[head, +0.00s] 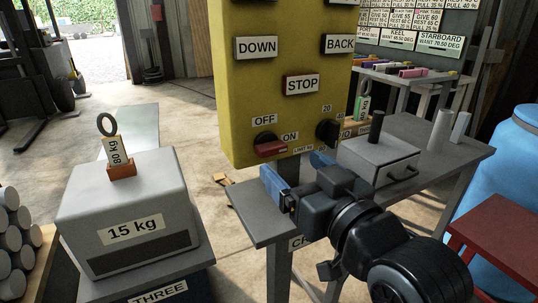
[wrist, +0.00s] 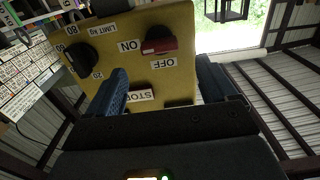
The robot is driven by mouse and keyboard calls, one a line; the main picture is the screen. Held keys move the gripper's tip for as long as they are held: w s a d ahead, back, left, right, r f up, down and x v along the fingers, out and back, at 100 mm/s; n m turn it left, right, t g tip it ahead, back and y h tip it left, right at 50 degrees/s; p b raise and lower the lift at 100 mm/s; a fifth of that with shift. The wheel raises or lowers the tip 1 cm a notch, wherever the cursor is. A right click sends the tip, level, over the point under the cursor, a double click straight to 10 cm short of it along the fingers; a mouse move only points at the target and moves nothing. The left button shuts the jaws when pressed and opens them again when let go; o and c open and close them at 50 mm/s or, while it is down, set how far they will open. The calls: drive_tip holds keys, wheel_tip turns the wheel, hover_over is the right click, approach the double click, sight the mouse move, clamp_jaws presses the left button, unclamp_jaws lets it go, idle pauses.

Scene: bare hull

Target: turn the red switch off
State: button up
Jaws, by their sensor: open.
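The red switch (head: 271,148) is a red bar on a dark round base, low on the yellow panel (head: 245,85). My gripper (head: 298,175) is open and empty, below and right of the switch in the head view. In the wrist view its two blue fingers (wrist: 162,85) stand apart, with the switch beyond the gap between them. I see no contact.
A black limit knob (head: 327,132) sits right of the switch, and a STOP button (head: 301,84) above. A grey table (head: 450,150) with a grey box (head: 378,160) stands beside my arm. A 15 kg block (head: 125,205) stands at left. Floor shows between.

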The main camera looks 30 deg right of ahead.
sight(275, 150)
drive_tip(key=shift+w, duration=3.6)
drive_tip(key=shift+c, duration=0.4)
drive_tip(key=c, duration=1)
